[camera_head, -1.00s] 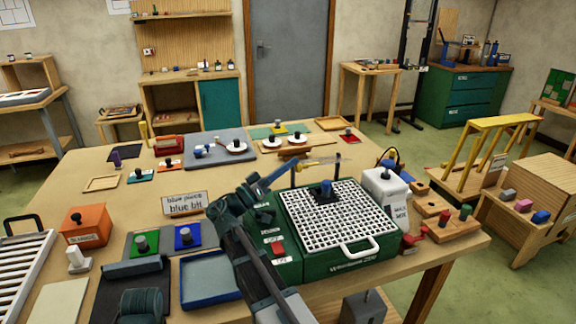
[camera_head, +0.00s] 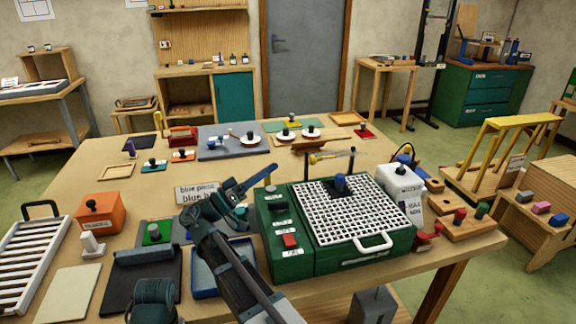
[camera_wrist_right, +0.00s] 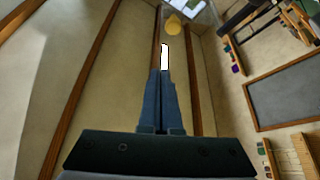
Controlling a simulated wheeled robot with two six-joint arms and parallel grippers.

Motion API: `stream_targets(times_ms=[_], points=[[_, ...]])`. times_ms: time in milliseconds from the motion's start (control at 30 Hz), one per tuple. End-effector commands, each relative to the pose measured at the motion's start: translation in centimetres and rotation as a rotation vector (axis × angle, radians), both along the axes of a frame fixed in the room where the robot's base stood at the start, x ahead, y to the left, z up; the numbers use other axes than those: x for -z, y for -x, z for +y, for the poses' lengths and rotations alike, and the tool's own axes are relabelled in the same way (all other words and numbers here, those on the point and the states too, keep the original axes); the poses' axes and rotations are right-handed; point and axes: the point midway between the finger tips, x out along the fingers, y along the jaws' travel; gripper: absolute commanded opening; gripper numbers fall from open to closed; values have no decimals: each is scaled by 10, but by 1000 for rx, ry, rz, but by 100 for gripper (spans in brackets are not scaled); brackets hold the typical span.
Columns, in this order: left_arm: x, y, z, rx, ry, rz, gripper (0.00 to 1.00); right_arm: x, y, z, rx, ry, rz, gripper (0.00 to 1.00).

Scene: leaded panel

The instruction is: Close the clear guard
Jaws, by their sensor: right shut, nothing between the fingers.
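The green machine (camera_head: 365,250) stands at the right front of the table in the head view, with a white grid top (camera_head: 345,228) and a white handle (camera_head: 374,243). A blue-knobbed piece (camera_head: 341,184) stands on the grid. I cannot clearly make out the clear guard or its angle; dark upright rods (camera_head: 351,164) stand behind the grid. My right gripper (camera_head: 270,171) is shut and empty, at the machine's back left, pointing up and right. Its closed fingers (camera_wrist_right: 164,92) fill the middle of the right wrist view. My left gripper cannot be made out.
A red switch (camera_head: 290,240) is on the machine's left part. A white box (camera_head: 400,182) stands to its right. A blue tray (camera_head: 208,280) lies partly under my right arm. An orange box (camera_head: 97,214) and a white rack (camera_head: 35,255) are left.

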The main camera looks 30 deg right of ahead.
Motion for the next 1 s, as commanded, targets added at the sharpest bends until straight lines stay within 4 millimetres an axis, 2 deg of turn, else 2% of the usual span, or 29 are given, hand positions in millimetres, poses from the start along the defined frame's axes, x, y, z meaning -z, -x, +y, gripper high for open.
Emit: stream_targets(times_ms=[33,200,500,567,733,800,1000], points=[[0,0,0,0,0,0,62,0,-1,11,-3,1,-1,0],[0,0,0,0,0,0,62,0,-1,34,-1,1,-1,0],[0,0,0,0,0,0,62,0,0,46,0,1,0,0],[-3,0,0,0,0,0,62,-3,-3,39,2,-1,8,0],[-13,0,0,0,0,0,62,-10,-20,-2,6,-14,67,0],[-14,0,0,0,0,0,62,-10,-24,-10,3,-17,79,0],[-15,0,0,0,0,0,62,-12,-24,-15,2,-19,82,0]])
